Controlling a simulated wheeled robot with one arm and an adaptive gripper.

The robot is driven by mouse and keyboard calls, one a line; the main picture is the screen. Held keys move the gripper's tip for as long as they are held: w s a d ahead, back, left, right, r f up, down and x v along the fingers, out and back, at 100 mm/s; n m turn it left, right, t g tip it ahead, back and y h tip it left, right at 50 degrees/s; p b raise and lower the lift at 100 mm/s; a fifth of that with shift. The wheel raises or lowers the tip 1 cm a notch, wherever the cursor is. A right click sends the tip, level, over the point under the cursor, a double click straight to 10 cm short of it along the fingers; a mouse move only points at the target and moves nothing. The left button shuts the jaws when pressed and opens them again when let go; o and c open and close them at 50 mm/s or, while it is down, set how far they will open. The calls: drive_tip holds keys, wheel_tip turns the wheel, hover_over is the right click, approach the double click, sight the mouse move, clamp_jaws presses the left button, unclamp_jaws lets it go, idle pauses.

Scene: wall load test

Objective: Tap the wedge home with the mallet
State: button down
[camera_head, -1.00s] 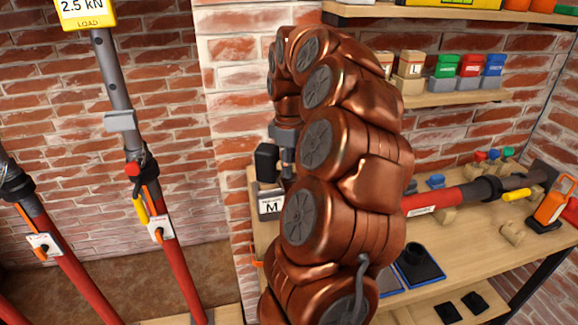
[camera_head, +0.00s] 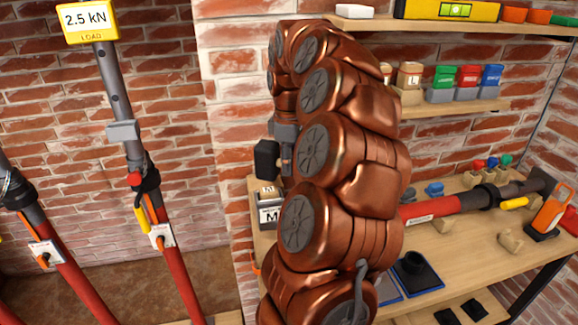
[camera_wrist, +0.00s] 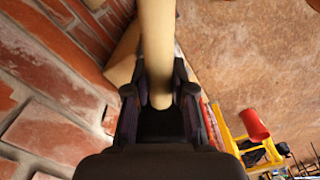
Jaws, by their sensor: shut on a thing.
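In the wrist view my gripper (camera_wrist: 160,90) is shut on a pale, round wooden shaft (camera_wrist: 157,40). The shaft looks like the mallet's handle; it runs out of the top of the picture and no mallet head shows. In the head view my copper arm hides the jaws and the shaft; only a dark part near the wrist shows at its left side. A small wooden block marked M (camera_head: 267,191), possibly a wedge, sits at a grey bin labelled M (camera_head: 270,214) beside my arm. I cannot make out a wedge at any post.
A red post with a 2.5 kN load sign (camera_head: 88,20) leans at the left, with another red post (camera_head: 62,262) beside it. A wooden bench (camera_head: 465,235) at the right carries a lying red prop (camera_head: 430,208) and an orange tool (camera_head: 550,212). Coloured bins (camera_head: 469,82) stand on a shelf above.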

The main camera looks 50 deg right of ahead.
drive_tip(key=shift+r+p, duration=0.9)
drive_tip(key=shift+r, duration=1.35)
drive_tip(key=w+a+f+m, duration=0.1)
drive_tip(key=w+a+f, duration=0.7)
drive_tip(key=a, duration=0.4)
drive_tip(key=w+a+f+m, duration=0.2)
drive_tip(key=w+a+f, duration=0.5)
drive_tip(key=w+a, duration=0.35)
drive_tip(key=a+f+m, duration=0.1)
drive_tip(key=a+f, duration=0.5)
drive_tip(key=a, duration=0.6)
drive_tip(key=shift+w+a+f+m, duration=0.15)
drive_tip(key=shift+w+f+m, duration=0.05)
drive_tip(key=shift+f+m, duration=0.15)
